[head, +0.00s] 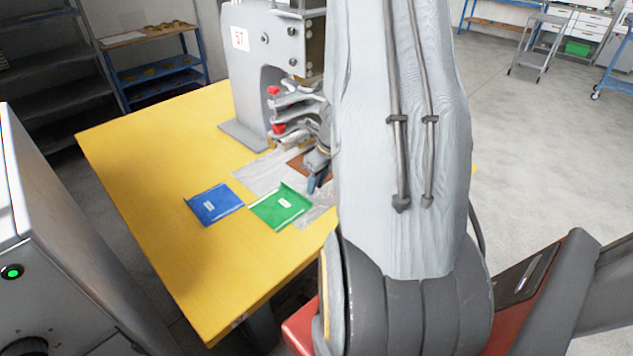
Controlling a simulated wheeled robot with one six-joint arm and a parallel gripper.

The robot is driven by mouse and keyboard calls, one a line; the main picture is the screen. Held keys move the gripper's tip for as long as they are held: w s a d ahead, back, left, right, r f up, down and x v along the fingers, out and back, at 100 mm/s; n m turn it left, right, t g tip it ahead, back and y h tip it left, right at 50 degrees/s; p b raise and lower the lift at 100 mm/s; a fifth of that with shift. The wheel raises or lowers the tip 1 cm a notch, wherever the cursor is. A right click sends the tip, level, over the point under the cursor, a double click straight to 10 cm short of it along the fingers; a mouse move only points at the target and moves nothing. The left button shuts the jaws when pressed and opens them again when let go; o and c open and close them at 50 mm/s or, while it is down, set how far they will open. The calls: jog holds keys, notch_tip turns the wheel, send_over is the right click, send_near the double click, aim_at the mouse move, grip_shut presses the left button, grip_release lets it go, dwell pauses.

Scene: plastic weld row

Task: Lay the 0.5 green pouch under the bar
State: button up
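A green pouch (280,206) with a small white label lies flat on a clear sheet on the yellow table. The label is too small to read. A blue pouch (214,204) with a white label lies to its left. My gripper (318,182) is low over the table, to the right of and a little beyond the green pouch, partly hidden by my arm. Whether its fingers are apart or closed does not show. The grey welding press (258,50) stands at the table's far side. Its bar cannot be made out clearly behind my gripper and arm.
The yellow table (150,160) is clear at its left and front. Clear film (257,172) lies around the pouches, with a brown patch (298,162) by the press. A grey cabinet (50,250) stands close at left. Shelves and carts (540,45) stand farther back.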

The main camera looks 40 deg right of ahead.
aim_at(309, 201)
jog(key=b+x, duration=0.7)
jog(key=x, duration=0.1)
jog(key=shift+d+f, duration=0.1)
dwell(0.4)
grip_shut()
jog(key=shift+r+p, duration=0.55)
jog(key=shift+r, duration=0.1)
dwell(0.4)
dwell(0.3)
